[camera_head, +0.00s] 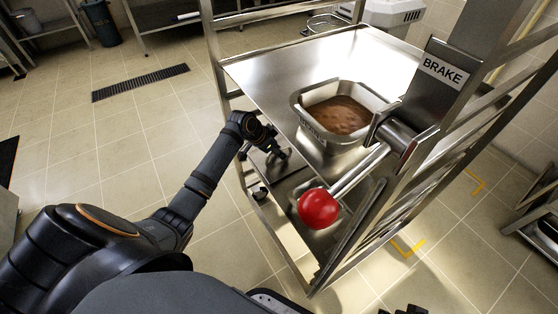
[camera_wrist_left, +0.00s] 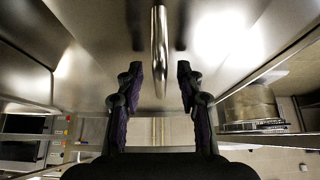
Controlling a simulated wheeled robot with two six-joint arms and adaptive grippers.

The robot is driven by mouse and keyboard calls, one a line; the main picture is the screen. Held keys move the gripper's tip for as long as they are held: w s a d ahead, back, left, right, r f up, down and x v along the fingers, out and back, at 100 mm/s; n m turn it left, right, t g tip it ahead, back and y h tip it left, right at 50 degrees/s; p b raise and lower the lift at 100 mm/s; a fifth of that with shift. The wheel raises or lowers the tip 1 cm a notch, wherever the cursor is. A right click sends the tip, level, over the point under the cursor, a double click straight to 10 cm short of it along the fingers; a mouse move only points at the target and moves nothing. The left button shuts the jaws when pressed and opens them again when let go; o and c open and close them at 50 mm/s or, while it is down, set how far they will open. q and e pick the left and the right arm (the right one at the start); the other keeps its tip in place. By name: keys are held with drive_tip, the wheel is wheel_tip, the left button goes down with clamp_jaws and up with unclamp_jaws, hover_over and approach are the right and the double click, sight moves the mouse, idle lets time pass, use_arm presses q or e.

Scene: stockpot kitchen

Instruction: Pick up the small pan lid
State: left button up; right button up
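My left gripper (camera_head: 268,148) is at the left side of the steel cart in the head view, beside the edge of its top. In the left wrist view the two dark fingers of the left gripper (camera_wrist_left: 160,78) are apart. A narrow shiny metal piece (camera_wrist_left: 160,45) stands between them and reaches beyond the fingertips, with gaps on both sides. I cannot tell whether it is the small pan lid or its handle. No lid is clearly recognisable in the head view. Dark tips at the bottom edge may be my right gripper (camera_head: 408,311), mostly cut off.
The steel cart (camera_head: 262,72) carries a deep square pan (camera_head: 308,127) of brown food. A lever with a red knob (camera_head: 319,208) juts out below the BRAKE sign (camera_head: 444,71). A round metal pot (camera_wrist_left: 250,105) is right of the fingers.

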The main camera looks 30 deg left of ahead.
use_arm(q)
clamp_jaws()
drive_tip(key=shift+r, duration=0.1)
idle(0.4)
